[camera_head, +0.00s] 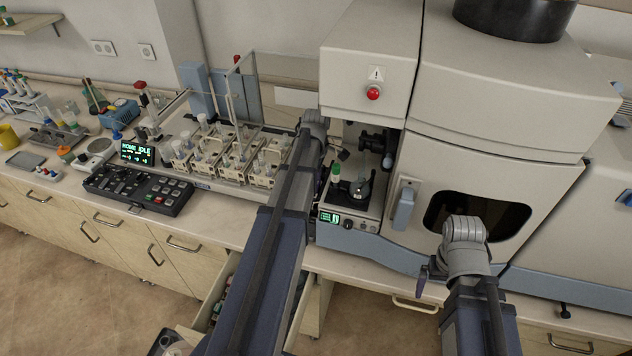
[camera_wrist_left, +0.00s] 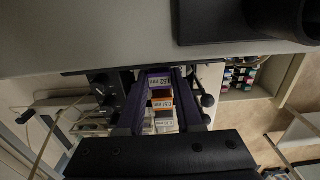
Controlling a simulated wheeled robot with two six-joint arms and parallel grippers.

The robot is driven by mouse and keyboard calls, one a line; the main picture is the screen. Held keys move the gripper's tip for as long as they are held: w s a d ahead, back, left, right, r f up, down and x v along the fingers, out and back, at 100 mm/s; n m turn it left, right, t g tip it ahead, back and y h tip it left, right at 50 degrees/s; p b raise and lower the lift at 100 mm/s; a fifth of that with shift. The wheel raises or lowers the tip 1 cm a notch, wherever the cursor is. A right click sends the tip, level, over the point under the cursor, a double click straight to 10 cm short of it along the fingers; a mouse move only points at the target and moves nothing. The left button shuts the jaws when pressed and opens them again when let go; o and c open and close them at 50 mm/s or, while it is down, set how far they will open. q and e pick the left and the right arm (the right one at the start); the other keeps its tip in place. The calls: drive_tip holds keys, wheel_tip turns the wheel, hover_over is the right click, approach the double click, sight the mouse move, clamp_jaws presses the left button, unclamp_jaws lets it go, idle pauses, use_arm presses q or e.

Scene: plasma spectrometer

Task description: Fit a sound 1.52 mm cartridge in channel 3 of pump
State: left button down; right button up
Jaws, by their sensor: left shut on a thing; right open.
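In the left wrist view, my left gripper (camera_wrist_left: 163,74) has its dark purple fingers shut on a cartridge-like block (camera_wrist_left: 161,92) with white and orange labels. The print on these labels is too small to read surely. In the head view, my left arm reaches to the left side of the open bay, and its wrist hides the fingers and the held thing. A unit with a small green display (camera_head: 330,217) and a knob stands at the bay's foot, partly behind that arm. I cannot make out channel 3. My right gripper (camera_head: 430,270) is open and empty before the spectrometer.
The spectrometer (camera_head: 480,110) fills the right, with a dark door window. A sampler with racks (camera_head: 235,155) and a keypad box (camera_head: 138,188) stand to the left. An open drawer (camera_head: 213,298) with small coloured items juts out below the bench, beside my left arm.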

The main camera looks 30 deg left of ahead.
use_arm(q)
drive_tip(key=c, duration=0.5)
unclamp_jaws()
wheel_tip(320, 180, up, 8)
drive_tip(key=p, duration=0.8)
drive_tip(key=shift+f, duration=0.1)
drive_tip(key=shift+f, duration=0.2)
wheel_tip(320, 180, down, 8)
drive_tip(key=b, duration=0.8)
drive_tip(key=shift+r, duration=0.15)
